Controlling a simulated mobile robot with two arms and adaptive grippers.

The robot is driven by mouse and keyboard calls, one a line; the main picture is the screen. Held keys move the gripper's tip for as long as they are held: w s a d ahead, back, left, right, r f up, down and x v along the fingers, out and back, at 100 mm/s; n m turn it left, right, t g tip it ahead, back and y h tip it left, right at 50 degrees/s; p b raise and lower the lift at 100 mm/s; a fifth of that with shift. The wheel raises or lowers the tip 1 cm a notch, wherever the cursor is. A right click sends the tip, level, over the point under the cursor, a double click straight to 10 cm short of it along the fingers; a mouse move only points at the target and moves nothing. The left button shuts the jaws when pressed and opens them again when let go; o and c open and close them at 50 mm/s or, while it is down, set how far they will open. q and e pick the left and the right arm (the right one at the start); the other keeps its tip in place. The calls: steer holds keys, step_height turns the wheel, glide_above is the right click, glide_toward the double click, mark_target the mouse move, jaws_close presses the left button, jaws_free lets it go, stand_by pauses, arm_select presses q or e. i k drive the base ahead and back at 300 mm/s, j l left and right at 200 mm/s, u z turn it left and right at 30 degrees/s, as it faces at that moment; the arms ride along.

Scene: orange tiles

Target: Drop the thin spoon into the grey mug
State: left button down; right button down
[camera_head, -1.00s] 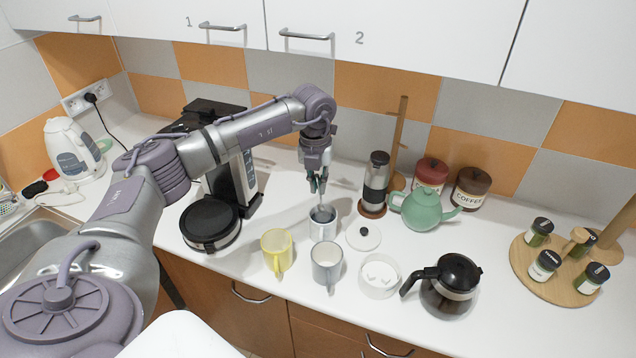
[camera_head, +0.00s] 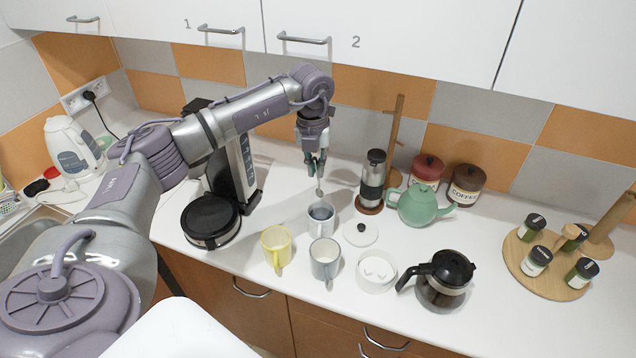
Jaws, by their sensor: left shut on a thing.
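My left gripper (camera_head: 316,164) points down over the counter and is shut on the thin spoon (camera_head: 320,187). The spoon hangs roughly upright, with its lower end showing below the fingers. Its lower end appears just above the rim of a grey, metal-looking cup (camera_head: 321,224) with a dark interior. A pale grey mug (camera_head: 325,262) with a handle stands just in front of that cup. The upper part of the spoon is hidden by the fingers. My right gripper is not in view.
A yellow mug (camera_head: 276,247) stands left of the grey mug, with a white lid (camera_head: 360,233) and a white dish (camera_head: 376,272) to the right. A glass coffee pot (camera_head: 444,282), green teapot (camera_head: 418,206) and coffee press (camera_head: 373,180) stand further right.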

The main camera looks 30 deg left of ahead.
mark_target(316, 272)
steer(key=u, duration=1)
